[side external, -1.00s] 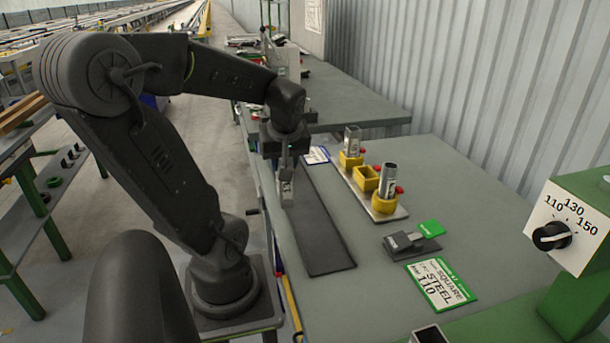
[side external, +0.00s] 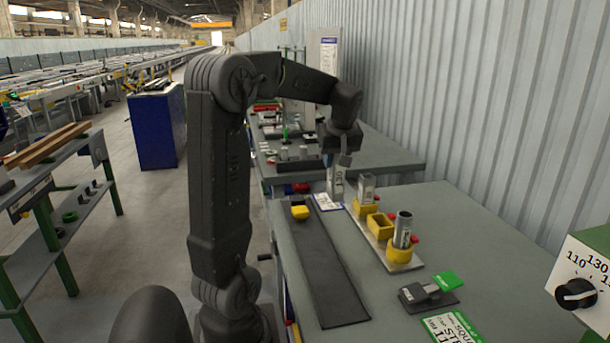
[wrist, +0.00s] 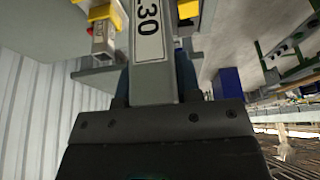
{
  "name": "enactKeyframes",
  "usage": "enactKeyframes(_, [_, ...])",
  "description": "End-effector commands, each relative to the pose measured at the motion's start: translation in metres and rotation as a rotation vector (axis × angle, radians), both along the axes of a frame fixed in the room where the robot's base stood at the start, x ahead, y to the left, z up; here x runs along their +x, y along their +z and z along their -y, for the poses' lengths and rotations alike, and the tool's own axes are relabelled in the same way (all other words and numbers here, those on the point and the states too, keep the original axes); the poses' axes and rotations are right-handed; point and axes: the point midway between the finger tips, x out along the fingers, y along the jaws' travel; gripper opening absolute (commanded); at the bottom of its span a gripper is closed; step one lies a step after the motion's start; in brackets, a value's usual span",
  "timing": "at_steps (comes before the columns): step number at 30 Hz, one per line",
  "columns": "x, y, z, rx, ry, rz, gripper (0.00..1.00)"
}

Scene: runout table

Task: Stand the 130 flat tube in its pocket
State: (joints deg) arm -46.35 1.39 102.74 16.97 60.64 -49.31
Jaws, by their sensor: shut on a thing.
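My gripper (side external: 338,160) is shut on a grey metal flat tube (side external: 336,184) that hangs upright below it, beyond the dark strip. In the wrist view the tube (wrist: 150,45) carries a white label ending in "30". The yellow pocket row stands to the right of the tube. Its middle pocket (side external: 380,226) is a rectangular one and looks empty. The back pocket (side external: 365,209) holds a square tube (side external: 367,187). The front round pocket (side external: 399,255) holds a round tube (side external: 403,229). Whether the held tube's lower end touches anything is unclear.
A yellow block (side external: 300,213) sits on the far part of the dark strip (side external: 325,270). A white-and-blue card (side external: 327,202) lies near the held tube. A dark clamp-like device (side external: 420,292) and a green tag (side external: 447,281) lie in front of the pockets. A dial box stands at right.

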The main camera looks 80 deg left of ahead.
Motion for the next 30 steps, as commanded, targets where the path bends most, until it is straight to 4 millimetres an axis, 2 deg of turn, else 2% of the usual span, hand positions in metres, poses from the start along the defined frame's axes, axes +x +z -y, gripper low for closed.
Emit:
enactKeyframes(1, [0.022,-0.003,-0.007,-0.001,-0.006,-0.002,0.04])
enactKeyframes(6, [0.083,-0.014,-0.019,0.002,-0.001,-0.003,0.04])
enactKeyframes(9, [0.112,-0.022,-0.022,0.006,0.004,-0.001,0.04])
enactKeyframes(12, [0.134,-0.030,-0.022,0.008,0.007,0.000,0.04])
enactKeyframes(18, [0.154,-0.037,-0.022,0.014,0.012,0.003,0.04])
enactKeyframes(30, [0.155,-0.038,-0.022,0.014,0.013,0.002,0.04])
